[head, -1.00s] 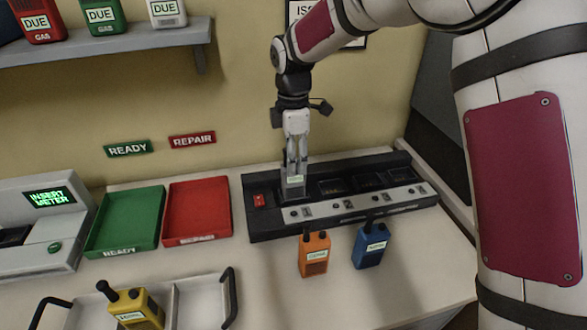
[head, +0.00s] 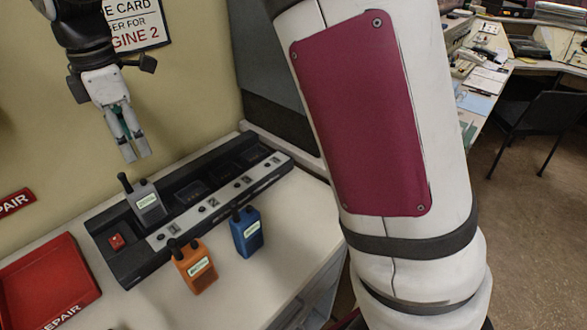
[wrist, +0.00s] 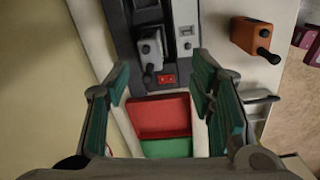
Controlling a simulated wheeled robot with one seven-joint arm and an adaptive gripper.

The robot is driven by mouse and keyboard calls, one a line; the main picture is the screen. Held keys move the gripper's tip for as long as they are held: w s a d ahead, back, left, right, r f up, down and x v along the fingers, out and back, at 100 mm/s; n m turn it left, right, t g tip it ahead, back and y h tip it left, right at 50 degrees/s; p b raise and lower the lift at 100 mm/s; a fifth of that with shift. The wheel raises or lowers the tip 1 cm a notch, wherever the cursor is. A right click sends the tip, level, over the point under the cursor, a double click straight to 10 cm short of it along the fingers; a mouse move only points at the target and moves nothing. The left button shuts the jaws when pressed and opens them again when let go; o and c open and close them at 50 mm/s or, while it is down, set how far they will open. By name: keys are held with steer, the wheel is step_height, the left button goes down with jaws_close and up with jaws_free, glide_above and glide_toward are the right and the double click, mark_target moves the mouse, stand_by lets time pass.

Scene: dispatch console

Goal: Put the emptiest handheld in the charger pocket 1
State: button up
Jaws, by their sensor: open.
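A grey handheld (head: 148,204) stands upright in the pocket marked 1 of the black charger (head: 128,264), at the charger's left end next to the red switch. It also shows in the wrist view (wrist: 150,50). An orange handheld (head: 195,268) and a blue handheld (head: 246,232) stand on the counter in front of the charger. The label readings are too small to tell. The other charger pockets look empty. My gripper (head: 136,155) is open and empty, above and apart from the grey handheld. The orange handheld shows at the wrist view's right (wrist: 252,37).
The red repair tray (head: 50,275) lies left of the charger. It also shows in the wrist view (wrist: 160,117), beside the green tray (wrist: 167,148). A sign (head: 140,22) hangs on the wall behind my arm. A desk and chair (head: 540,125) stand far right.

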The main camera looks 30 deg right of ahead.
steer(key=s+d+r+m+t, duration=0.1)
steer(key=s+d+r+m, duration=0.4)
steer(key=s+d, duration=0.15)
steer(key=s+d+f+m+t, duration=0.1)
steer(key=s+d+m, duration=0.5)
steer(key=s, duration=0.4)
steer(key=s+d+f+m+t, duration=0.1)
steer(key=s+d+m+t, duration=0.1)
steer(key=s+d+m, duration=0.4)
steer(key=s+m, duration=0.2)
steer(key=s, duration=0.3)
steer(key=shift+d+f, duration=0.2)
steer(key=shift+d, duration=0.2)
